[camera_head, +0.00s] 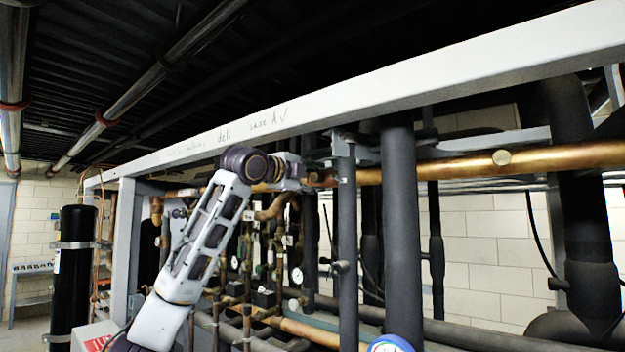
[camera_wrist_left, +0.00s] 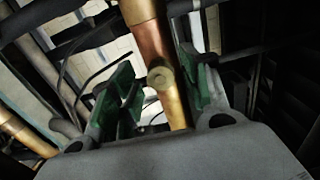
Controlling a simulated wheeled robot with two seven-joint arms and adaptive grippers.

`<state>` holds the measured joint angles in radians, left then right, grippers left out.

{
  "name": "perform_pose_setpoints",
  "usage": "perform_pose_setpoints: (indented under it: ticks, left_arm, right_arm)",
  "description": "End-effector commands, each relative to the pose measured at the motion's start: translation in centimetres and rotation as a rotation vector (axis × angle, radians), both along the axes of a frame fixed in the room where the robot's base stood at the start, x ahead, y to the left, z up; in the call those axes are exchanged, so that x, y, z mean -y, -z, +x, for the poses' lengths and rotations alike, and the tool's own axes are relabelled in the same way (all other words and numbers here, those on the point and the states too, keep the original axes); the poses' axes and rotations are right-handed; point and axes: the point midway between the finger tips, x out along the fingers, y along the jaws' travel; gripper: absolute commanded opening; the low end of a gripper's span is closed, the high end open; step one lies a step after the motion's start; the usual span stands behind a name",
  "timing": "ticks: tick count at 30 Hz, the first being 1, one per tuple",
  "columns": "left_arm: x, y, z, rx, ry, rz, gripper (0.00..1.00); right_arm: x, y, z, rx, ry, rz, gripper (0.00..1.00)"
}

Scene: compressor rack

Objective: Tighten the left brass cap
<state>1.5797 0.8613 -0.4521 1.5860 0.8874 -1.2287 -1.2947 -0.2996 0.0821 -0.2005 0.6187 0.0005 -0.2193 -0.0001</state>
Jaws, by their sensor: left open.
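A round brass cap (camera_wrist_left: 160,77) sits on a copper pipe (camera_wrist_left: 152,42) and shows between the fingers in the left wrist view. My left gripper (camera_wrist_left: 157,63) is open, with a green-padded finger on each side of the pipe and cap. No contact with the cap shows, and the remaining distance is hard to tell. In the head view my left gripper (camera_head: 320,179) is at the left part of the long copper pipe (camera_head: 425,170), and the cap there is hidden. Another brass cap (camera_head: 501,157) shows farther right on that pipe. My right gripper is not in view.
A pale steel beam (camera_head: 400,90) runs above the pipe. Dark insulated vertical pipes (camera_head: 402,230) stand just right of my gripper. Several gauges, valves and thin pipes (camera_head: 270,260) lie below and behind my arm. A black cylinder (camera_head: 75,270) stands at far left.

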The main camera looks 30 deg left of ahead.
Motion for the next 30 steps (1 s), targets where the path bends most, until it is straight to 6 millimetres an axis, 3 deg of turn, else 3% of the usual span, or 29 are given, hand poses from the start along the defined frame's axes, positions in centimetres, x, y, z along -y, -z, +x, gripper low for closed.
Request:
perform_pose_setpoints:
  ticks: [8, 24, 30]
  left_arm:
    - [-0.2, 0.0, -2.0, 0.0, -0.001, 0.0, 0.47]
    - [-0.8, 0.1, -9.5, -0.002, -0.002, 0.001, 0.47]
    - [-0.9, 0.1, -11.2, -0.002, 0.0, 0.001, 0.47]
  right_arm:
    - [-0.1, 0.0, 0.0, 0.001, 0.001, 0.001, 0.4]
    - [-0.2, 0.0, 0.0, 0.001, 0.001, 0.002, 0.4]
    - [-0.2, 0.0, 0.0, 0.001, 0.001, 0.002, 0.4]
